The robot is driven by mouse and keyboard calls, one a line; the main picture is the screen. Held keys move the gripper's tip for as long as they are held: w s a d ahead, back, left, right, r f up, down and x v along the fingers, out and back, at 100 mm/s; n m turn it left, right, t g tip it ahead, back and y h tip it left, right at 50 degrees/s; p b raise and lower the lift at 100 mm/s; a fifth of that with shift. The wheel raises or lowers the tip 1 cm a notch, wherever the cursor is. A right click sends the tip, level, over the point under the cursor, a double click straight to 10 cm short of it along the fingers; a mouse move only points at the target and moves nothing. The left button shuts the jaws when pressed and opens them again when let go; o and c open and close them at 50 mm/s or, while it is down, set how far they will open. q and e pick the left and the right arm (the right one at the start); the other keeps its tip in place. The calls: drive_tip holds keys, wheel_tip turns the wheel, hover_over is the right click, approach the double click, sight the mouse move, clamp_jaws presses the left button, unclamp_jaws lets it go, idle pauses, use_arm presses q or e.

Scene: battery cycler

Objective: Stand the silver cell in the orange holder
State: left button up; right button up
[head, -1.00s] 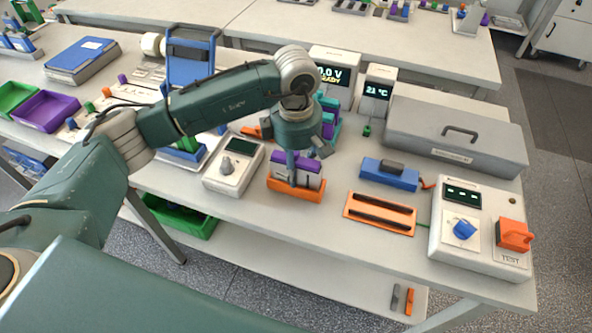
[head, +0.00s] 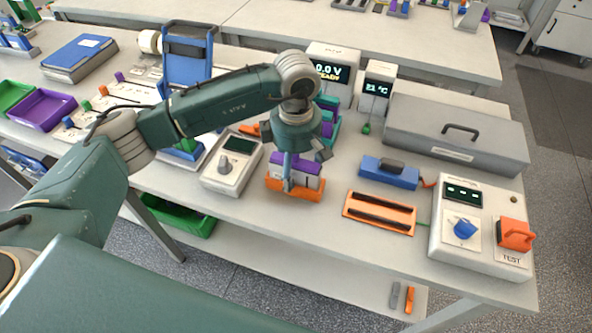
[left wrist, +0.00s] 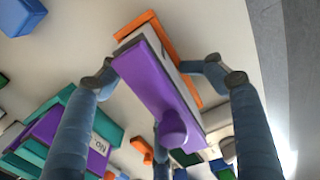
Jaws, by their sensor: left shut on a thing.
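The silver cell (head: 309,181) has a grey-white body and a purple top. It stands upright at the orange holder (head: 302,194) in the head view, its lower part hidden by the holder's front wall. In the left wrist view the cell's purple top (left wrist: 150,85) faces the camera, with the holder's orange edge (left wrist: 160,42) beyond it. My left gripper (head: 301,168) points down over the cell and is shut on it, fingers on both sides. Whether the cell rests fully on the holder's floor cannot be seen. My right gripper is not in view.
A grey meter (head: 232,165) stands left of the holder. Teal-and-purple cells (head: 328,118) are close behind. A flat orange slotted tray (head: 380,228), a blue block (head: 390,175) and a tester (head: 480,240) lie to the right. The table's front edge is near.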

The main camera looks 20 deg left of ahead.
use_arm(q)
drive_tip(key=shift+s+f, duration=0.2)
drive_tip(key=shift+s, duration=0.05)
drive_tip(key=shift+r+p, duration=0.2)
drive_tip(key=shift+p, duration=0.15)
drive_tip(key=shift+r+p, duration=0.5)
drive_tip(key=shift+p, duration=0.05)
drive_tip(key=r+b, duration=0.1)
drive_tip(key=r, duration=0.2)
drive_tip(key=r+b, duration=0.1)
drive_tip(key=r, duration=0.3)
drive_tip(key=r+b, duration=0.1)
drive_tip(key=r, duration=0.3)
drive_tip(key=shift+w, duration=0.3)
drive_tip(key=shift+r, duration=0.55)
drive_tip(key=shift+s, duration=0.1)
